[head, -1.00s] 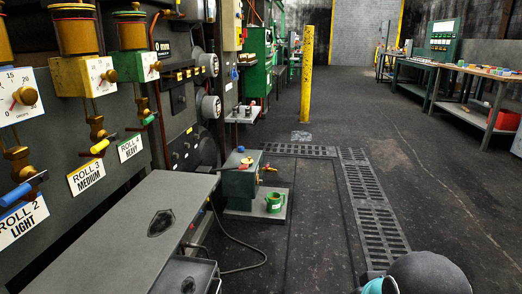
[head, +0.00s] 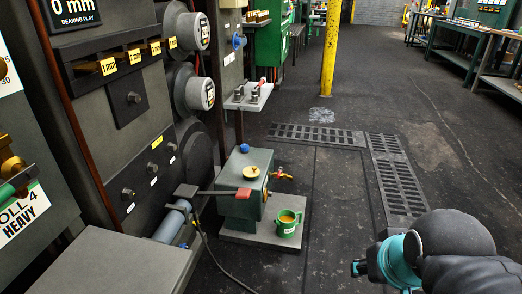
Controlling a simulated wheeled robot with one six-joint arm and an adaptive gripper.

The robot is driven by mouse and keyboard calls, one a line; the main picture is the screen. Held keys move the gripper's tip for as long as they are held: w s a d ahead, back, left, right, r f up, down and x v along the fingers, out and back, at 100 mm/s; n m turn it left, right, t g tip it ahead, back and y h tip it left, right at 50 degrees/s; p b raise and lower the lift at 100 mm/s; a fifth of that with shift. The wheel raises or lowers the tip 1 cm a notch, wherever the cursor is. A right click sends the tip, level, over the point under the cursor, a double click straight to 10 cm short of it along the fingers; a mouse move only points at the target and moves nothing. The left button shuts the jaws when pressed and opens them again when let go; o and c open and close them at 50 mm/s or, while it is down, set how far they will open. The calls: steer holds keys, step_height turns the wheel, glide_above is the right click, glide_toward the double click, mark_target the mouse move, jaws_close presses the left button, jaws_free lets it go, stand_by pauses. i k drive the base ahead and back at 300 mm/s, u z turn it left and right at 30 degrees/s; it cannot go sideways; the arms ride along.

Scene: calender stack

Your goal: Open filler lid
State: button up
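A dark green box-shaped unit (head: 240,202) stands on a grey base plate on the floor, left of centre. A blue ball knob (head: 244,148) sits at the back of its top. A round brass cap (head: 251,172) lies on the top near the front edge and looks closed. My gripper (head: 360,268) seems to be the small dark part with teal bits at the bottom right, in front of my dark arm. It is well apart from the unit, to its right and nearer to me. Its fingers are too unclear to judge.
A green mug (head: 287,225) stands on the plate. A grey cabinet (head: 95,265) and machine panels line the left. Open floor lies right, with drain grates (head: 400,188).

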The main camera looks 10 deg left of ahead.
mark_target(250, 172)
steer(key=z, duration=0.05)
steer(key=i, duration=1.45)
